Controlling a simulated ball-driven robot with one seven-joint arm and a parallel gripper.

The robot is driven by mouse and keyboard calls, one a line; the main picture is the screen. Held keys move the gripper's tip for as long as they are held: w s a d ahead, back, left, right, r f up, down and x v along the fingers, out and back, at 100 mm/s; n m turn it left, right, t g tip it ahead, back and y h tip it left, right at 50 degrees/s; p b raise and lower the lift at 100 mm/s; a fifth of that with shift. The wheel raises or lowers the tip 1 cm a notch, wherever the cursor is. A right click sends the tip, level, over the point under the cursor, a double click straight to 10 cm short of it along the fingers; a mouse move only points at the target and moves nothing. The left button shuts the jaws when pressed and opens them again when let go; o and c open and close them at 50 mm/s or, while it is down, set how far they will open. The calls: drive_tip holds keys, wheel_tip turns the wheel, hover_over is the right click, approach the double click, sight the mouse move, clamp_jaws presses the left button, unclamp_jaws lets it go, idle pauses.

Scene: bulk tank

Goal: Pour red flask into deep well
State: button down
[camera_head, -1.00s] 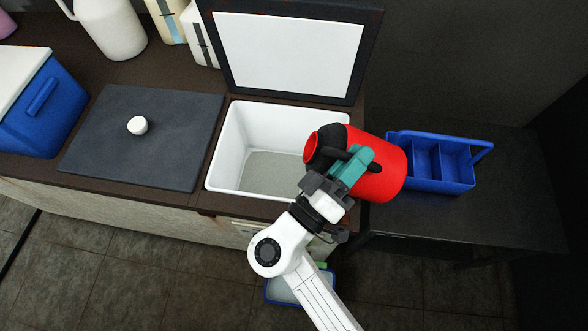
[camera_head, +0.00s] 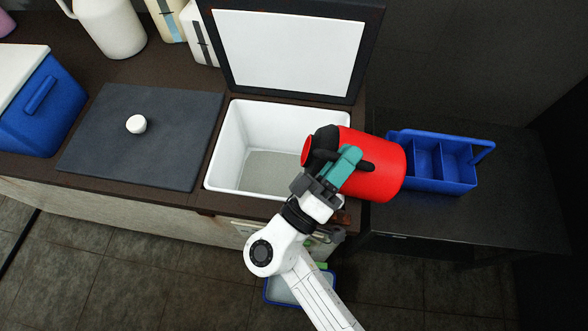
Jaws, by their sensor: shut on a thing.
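The red flask (camera_head: 378,172) has a black collar and a red mouth. It lies tipped on its side, with the mouth pointing left over the right part of the open deep well (camera_head: 225,150). The well is a white basin with a grey bottom, and its dark-framed lid stands raised behind it. My gripper (camera_head: 343,168), with teal fingers, is shut on the flask at its black handle. No liquid stream shows. The flask hides the right end of the well.
A dark flat lid with a white knob (camera_head: 136,124) covers the counter left of the well. A blue cooler (camera_head: 40,105) stands far left, and a white jug (camera_head: 112,28) stands behind. A blue caddy (camera_head: 432,160) sits on the dark table at right.

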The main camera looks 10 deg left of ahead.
sight(324, 163)
drive_tip(key=shift+a+n+t+b, duration=0.4)
drive_tip(key=shift+a+n+b, duration=0.15)
drive_tip(key=shift+a, duration=0.3)
drive_tip(key=shift+a+f+n+b, duration=0.15)
drive_tip(key=shift+f+n+b, duration=0.1)
drive_tip(key=shift+f+b, duration=0.05)
drive_tip(key=shift+a+f+t+b, duration=0.2)
drive_tip(key=shift+f+t+b, duration=0.1)
drive_tip(key=shift+t, duration=0.1)
drive_tip(key=shift+w+a+f+n+b, duration=0.1)
drive_tip(key=shift+a+f+n+b, duration=0.15)
drive_tip(key=shift+n, duration=0.25)
drive_tip(key=shift+a+f+t+b, duration=0.15)
drive_tip(key=shift+t+b, duration=0.2)
drive_tip(key=shift+t, duration=0.15)
drive_tip(key=shift+f, duration=0.1)
drive_tip(key=shift+a+n, duration=0.2)
drive_tip(key=shift+n, duration=0.2)
drive_tip(key=shift+w+a+f+t+b, duration=0.15)
drive_tip(key=shift+a+t+b, duration=0.15)
drive_tip(key=shift+t, duration=0.3)
drive_tip(key=shift+a+f+n+t+y+b, duration=0.25)
drive_tip(key=shift+a+n+t+y+b, duration=0.25)
drive_tip(key=shift+n, duration=0.4)
